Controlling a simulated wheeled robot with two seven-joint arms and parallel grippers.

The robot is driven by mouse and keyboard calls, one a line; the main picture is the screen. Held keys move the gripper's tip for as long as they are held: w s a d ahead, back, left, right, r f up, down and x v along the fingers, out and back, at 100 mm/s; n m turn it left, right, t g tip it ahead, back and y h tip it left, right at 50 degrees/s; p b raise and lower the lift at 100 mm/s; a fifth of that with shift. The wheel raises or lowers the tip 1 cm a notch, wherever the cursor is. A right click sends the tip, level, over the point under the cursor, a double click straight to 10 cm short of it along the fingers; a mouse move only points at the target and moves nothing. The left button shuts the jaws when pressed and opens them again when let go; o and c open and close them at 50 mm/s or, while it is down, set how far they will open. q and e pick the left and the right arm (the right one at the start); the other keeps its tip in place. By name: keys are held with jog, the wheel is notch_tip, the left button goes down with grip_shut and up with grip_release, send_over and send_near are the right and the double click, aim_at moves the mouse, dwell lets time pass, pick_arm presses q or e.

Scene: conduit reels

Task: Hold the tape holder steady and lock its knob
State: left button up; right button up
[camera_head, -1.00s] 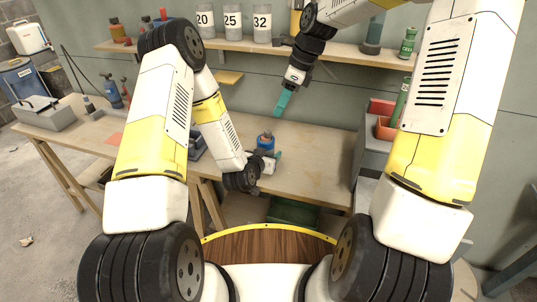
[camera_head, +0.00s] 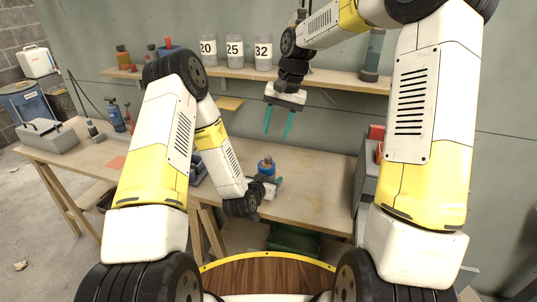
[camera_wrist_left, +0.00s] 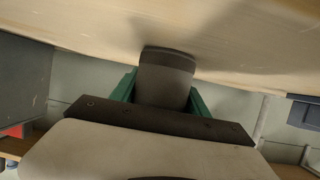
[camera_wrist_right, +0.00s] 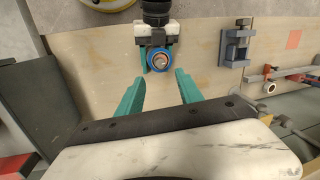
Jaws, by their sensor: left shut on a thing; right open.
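The tape holder (camera_head: 266,168) stands upright on the bench and looks blue with an orange-brown top. In the right wrist view it shows from above as a blue ring (camera_wrist_right: 160,60) with a small round knob-like part in its middle. My left gripper (camera_head: 270,183) is shut on its lower part. In the left wrist view a dark body (camera_wrist_left: 166,75) sits between the green fingers. My right gripper (camera_head: 277,136) is open and empty, fingers pointing down, above and apart from the holder. The right wrist view shows the holder beyond its spread fingertips (camera_wrist_right: 159,82).
A shelf (camera_head: 330,78) with containers marked 20, 25 and 32 runs along the wall behind my right gripper. A grey vise-like block (camera_wrist_right: 236,45) is on the bench (camera_head: 318,185). A grey cabinet (camera_head: 366,165) stands at the right. The bench right of the holder is clear.

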aim_at(268, 157)
jog(key=f+n, duration=0.3)
jog(key=n, duration=0.6)
jog(key=a+f+n+h, duration=0.1)
jog(key=f+n, duration=0.2)
jog(key=n, duration=0.5)
jog(key=a+f+n+h, duration=0.1)
jog(key=f+n, duration=0.2)
jog(key=n, duration=0.6)
jog(key=shift+w+a+f+n, duration=0.2)
jog(key=shift+f+n, duration=0.1)
grip_shut()
